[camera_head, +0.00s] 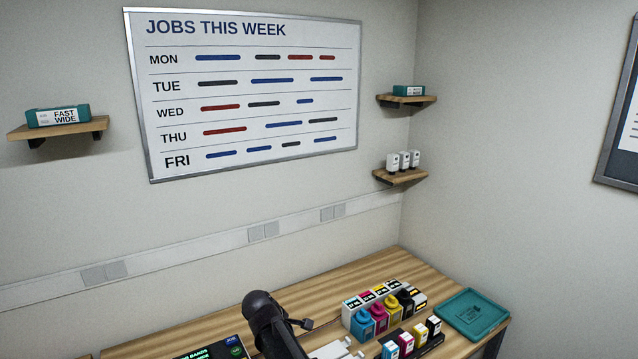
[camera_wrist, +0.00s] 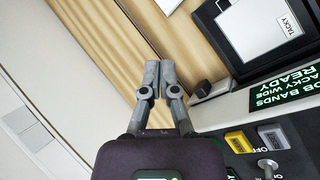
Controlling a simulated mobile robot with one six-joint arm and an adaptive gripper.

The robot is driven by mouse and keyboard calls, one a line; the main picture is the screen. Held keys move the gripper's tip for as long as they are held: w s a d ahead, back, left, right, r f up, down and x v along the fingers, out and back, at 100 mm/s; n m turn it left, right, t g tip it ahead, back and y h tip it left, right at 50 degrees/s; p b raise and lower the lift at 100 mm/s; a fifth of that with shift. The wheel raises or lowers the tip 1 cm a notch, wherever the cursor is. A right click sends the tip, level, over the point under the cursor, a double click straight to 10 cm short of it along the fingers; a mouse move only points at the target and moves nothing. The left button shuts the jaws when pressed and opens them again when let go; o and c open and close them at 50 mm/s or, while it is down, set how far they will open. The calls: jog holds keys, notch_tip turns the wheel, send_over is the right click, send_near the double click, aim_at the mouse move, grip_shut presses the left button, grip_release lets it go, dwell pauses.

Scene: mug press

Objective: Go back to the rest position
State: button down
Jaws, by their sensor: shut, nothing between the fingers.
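My gripper (camera_wrist: 158,78) shows in the wrist view with its two grey fingers together and nothing between them. It is over the wooden bench (camera_wrist: 105,50), beside a machine with a black-framed part tagged TACKY (camera_wrist: 265,30). In the head view my dark arm (camera_head: 270,325) rises at the bottom centre, and the fingers cannot be made out there. Part of the display (camera_head: 212,350) shows at the bottom edge, left of my arm.
A yellow button (camera_wrist: 239,141), a grey button (camera_wrist: 273,136) and a round knob (camera_wrist: 267,166) are close right of my gripper. Ink bottles (camera_head: 362,326), small cartridges (camera_head: 407,341) and a teal tray (camera_head: 474,314) stand on the bench (camera_head: 330,287) at right. Its back strip is clear.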

jog(key=s+d+f+m+g+y, duration=0.1)
jog(key=s+d+m+g+y, duration=0.1)
jog(key=s+d+m, duration=0.5)
jog(key=s+d+f+m+g+y, duration=0.1)
jog(key=s+d+m+g, duration=0.2)
jog(key=s+d+m, duration=0.5)
jog(key=d, duration=1)
jog(key=shift+s+d+f+y, duration=0.2)
jog(key=shift+s+f+y, duration=0.1)
jog(key=shift+f+y, duration=0.1)
jog(key=shift+a, duration=0.1)
dwell(0.3)
